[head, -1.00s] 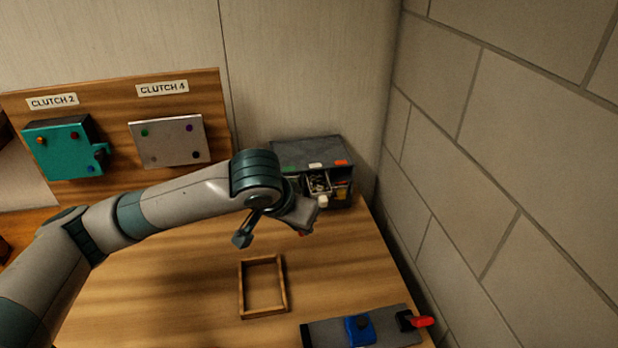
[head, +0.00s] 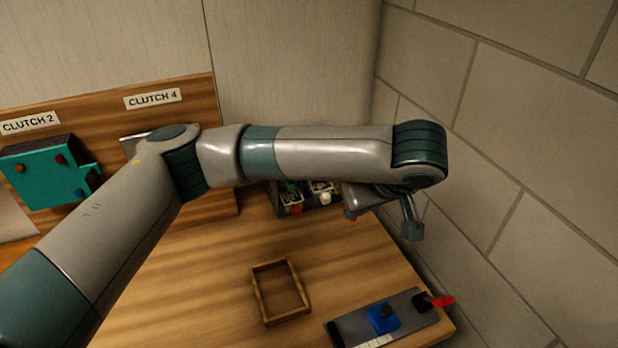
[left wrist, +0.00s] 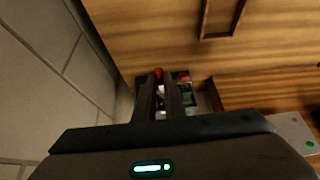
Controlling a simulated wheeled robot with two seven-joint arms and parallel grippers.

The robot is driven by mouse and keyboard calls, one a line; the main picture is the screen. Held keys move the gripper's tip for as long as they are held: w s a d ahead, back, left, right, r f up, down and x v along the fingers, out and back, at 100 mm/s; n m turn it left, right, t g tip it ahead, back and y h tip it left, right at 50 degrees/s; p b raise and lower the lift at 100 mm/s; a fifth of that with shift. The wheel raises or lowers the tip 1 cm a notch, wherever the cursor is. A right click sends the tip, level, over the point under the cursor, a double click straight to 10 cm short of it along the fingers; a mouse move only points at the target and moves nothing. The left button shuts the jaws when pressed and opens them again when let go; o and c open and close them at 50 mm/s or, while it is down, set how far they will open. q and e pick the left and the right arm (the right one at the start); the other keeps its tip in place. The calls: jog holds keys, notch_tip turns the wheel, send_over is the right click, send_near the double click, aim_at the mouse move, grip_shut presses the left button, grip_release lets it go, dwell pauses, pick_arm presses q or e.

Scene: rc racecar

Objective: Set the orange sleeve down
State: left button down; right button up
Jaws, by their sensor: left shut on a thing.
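My left arm reaches across the head view from the left, and its gripper (head: 352,208) hangs to the right of the bin organiser. The jaws are shut on a small red-orange piece, the orange sleeve (head: 350,216), of which only a bit shows below the fingertips. In the left wrist view the two dark fingers (left wrist: 162,90) stand close together, with a red spot (left wrist: 158,72) at their tips. The sleeve appears to be above the table, but its height is hard to tell. My right gripper is not in view.
The bin organiser (head: 285,203) with small coloured parts is partly hidden behind my arm. A wooden frame tray (head: 258,292) lies empty on the table. A dark board (head: 350,327) carries a blue block (head: 382,317) and a red-tipped lever (head: 440,301). A block wall (head: 540,150) closes the right side.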

pick_arm(q)
jog(key=shift+d, duration=0.15)
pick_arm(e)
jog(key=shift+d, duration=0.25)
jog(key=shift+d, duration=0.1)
